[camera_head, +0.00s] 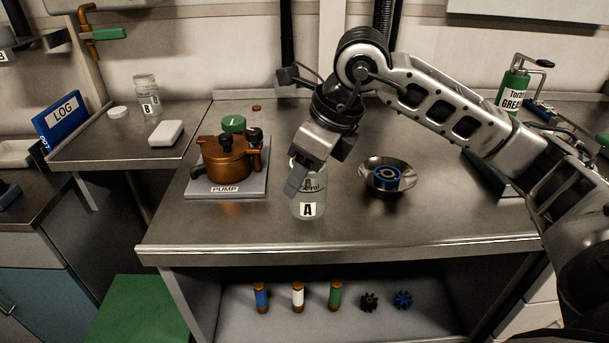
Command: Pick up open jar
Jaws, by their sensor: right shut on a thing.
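A clear jar labelled A (308,208) is upright at the middle front of the steel table (420,222). My right gripper (297,178) comes down over it from above and is shut on its upper part. The gripper hides the jar's mouth, and I cannot tell whether the jar's base touches the table. A second clear jar labelled B (148,97) stands on the left side counter, with a round white lid (118,112) beside it. My left gripper is not in view.
A copper pump (226,160) on a grey base stands just left of jar A. A metal bowl (388,168) holding a blue ring part is to the right. A white box (166,133) lies on the left counter. Several small parts lie on the shelf below. The table's front right is clear.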

